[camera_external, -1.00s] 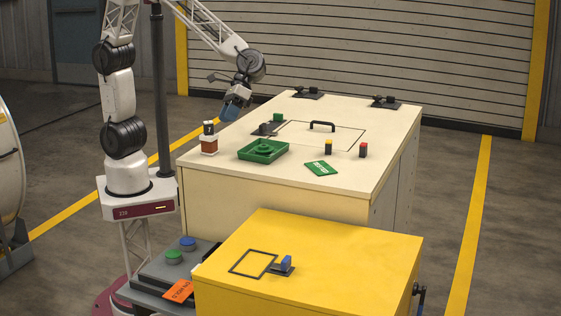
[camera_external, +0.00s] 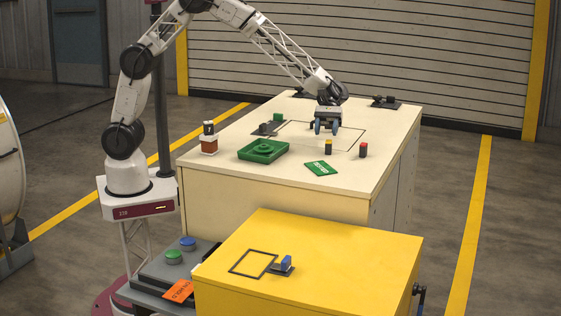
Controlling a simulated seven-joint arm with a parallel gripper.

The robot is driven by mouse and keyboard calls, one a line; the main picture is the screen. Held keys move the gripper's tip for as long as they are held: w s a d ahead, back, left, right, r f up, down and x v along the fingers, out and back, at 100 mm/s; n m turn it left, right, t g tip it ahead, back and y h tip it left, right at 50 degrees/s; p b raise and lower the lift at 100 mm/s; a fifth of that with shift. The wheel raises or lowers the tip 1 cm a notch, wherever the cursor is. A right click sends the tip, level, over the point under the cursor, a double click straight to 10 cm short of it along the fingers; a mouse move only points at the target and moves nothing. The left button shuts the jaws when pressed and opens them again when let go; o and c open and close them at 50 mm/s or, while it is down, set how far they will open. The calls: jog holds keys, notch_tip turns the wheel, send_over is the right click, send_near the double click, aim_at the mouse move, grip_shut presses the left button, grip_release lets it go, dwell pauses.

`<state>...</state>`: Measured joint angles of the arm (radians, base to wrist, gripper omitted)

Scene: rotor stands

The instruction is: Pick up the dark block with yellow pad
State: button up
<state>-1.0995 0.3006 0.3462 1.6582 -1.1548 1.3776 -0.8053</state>
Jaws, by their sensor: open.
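The dark block with yellow pad (camera_external: 328,147) stands upright on the cream table, right of centre. My gripper (camera_external: 326,128) is open and empty, pointing down just above and behind this block in the picture. Its two blue-grey fingers show side by side. I cannot tell the exact gap between the fingers and the block. A similar dark block with a red pad (camera_external: 363,150) stands a short way to the right.
A green tray (camera_external: 263,151) and a green card (camera_external: 321,168) lie nearer the front. A brown and white item (camera_external: 209,139), a green block (camera_external: 278,117) and dark fixtures (camera_external: 385,102) stand around. My gripper covers the black handle. The yellow cabinet (camera_external: 330,255) is in front.

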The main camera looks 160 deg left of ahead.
aim_at(328, 146)
jog(key=a, duration=0.1)
jog(key=s+a+f+n+t, duration=0.1)
jog(key=a, duration=0.1)
jog(key=shift+f, duration=0.2)
jog(key=shift+d, duration=0.1)
jog(key=shift+x, duration=1.25)
jog(key=shift+f, duration=0.1)
jog(key=shift+d+x, duration=0.2)
jog(key=shift+x, duration=2.35)
jog(key=shift+s+f, duration=0.1)
jog(key=shift+s, duration=0.1)
jog(key=shift+c, duration=0.4)
grip_shut()
